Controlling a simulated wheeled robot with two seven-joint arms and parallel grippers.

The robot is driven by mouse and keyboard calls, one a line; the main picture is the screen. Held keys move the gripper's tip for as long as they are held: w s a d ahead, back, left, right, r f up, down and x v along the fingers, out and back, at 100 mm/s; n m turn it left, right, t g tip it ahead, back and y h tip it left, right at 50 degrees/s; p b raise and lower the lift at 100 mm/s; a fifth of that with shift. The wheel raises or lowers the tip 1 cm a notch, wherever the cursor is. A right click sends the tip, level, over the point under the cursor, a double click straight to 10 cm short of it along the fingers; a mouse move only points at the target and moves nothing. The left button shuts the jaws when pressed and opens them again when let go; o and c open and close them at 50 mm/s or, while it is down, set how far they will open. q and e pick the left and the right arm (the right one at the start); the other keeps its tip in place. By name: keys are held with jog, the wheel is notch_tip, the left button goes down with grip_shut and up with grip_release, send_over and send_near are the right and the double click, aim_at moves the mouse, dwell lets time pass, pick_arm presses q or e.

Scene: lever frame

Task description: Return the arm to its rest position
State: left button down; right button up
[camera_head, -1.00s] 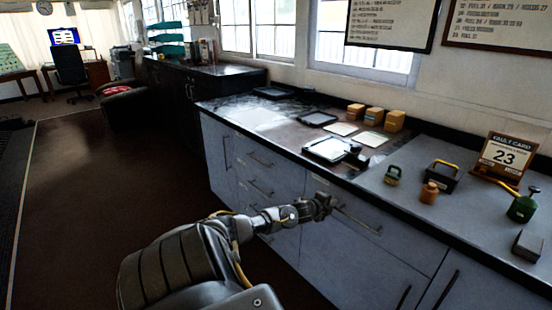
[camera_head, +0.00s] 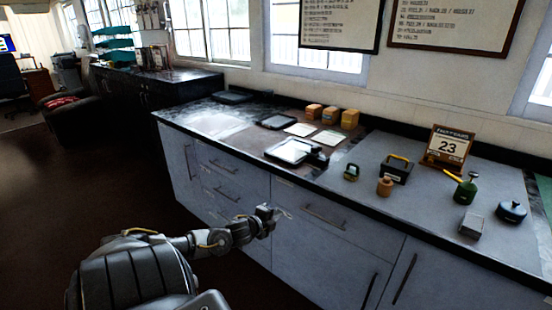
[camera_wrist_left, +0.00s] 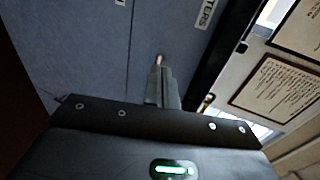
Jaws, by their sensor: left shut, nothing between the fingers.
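My left arm reaches in from the lower left in the head view. Its gripper (camera_head: 268,214) is in front of the grey drawer fronts, below the counter's front edge. The left wrist view shows the same gripper's fingers (camera_wrist_left: 160,82) closed together, pointing at the grey cabinet front (camera_wrist_left: 95,50), with nothing between them. The arm is bent and held out forward. My right gripper is not in view.
The counter (camera_head: 345,192) carries a black-framed tray (camera_head: 290,150), small boxes (camera_head: 331,116), a black case (camera_head: 397,168), a calendar stand (camera_head: 447,147), a green can (camera_head: 466,190) and a dark round pot (camera_head: 511,211). Open floor (camera_head: 60,200) lies at left.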

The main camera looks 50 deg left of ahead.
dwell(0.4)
pick_arm(q)
jog(key=s+a+f+n+g, duration=0.1)
jog(key=s+a+f+n, duration=0.15)
jog(key=f, duration=0.25)
jog(key=s+a+f+n+g+y, duration=0.1)
jog(key=s+f, duration=0.2)
jog(key=f, duration=0.2)
jog(key=s+a+f+n+g, duration=0.1)
jog(key=s+f+n, duration=0.1)
jog(key=f, duration=0.2)
jog(key=s+d+f+n+g, duration=0.2)
jog(key=s+f, duration=0.4)
jog(key=f, duration=0.2)
jog(key=s+d+f+n+g, duration=0.2)
jog(key=s+f, duration=0.4)
jog(key=f, duration=0.2)
jog(key=s+d+f+n+g+h, duration=0.2)
jog(key=s+d+f+n+g, duration=0.15)
jog(key=s+d+f, duration=1.25)
jog(key=s+d+f+g+h, duration=0.1)
jog(key=s+d, duration=0.3)
jog(key=d, duration=0.5)
jog(key=s+d+f+g+h, duration=0.1)
jog(key=s+d, duration=0.3)
jog(key=d, duration=0.4)
jog(key=shift+s+d+f, duration=0.2)
jog(key=shift+s+d, duration=0.15)
jog(key=shift+d, duration=0.05)
